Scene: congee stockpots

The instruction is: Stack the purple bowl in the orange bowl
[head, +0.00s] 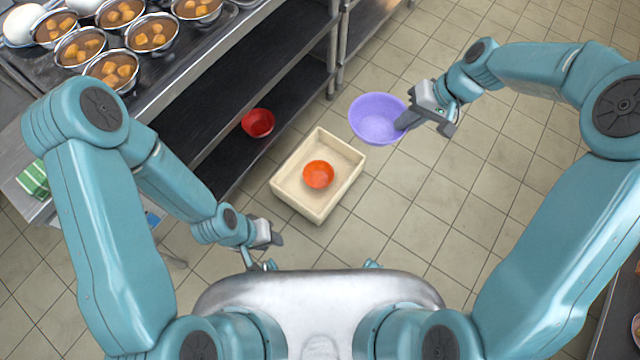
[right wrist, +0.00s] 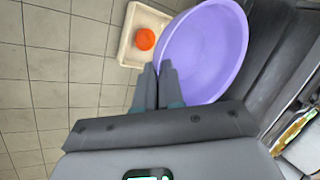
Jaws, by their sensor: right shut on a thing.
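The purple bowl (head: 372,118) is held in the air by its rim, its opening facing up in the head view. My right gripper (head: 404,122) is shut on the rim at the bowl's right side. In the right wrist view the bowl (right wrist: 205,50) fills the upper middle, with the fingers (right wrist: 158,82) at its near edge. The orange bowl (head: 318,174) stands upright and empty inside a cream bin (head: 345,190). It also shows in the right wrist view (right wrist: 145,39), left of the purple bowl. My left gripper (head: 272,250) is low, left of the robot's base; its fingers are too small to judge.
A red bowl (head: 258,122) sits on the lower shelf of the steel rack (head: 215,90). Several metal bowls of food (head: 120,12) stand on the top. Tiled floor (head: 430,190) is open right of the bin.

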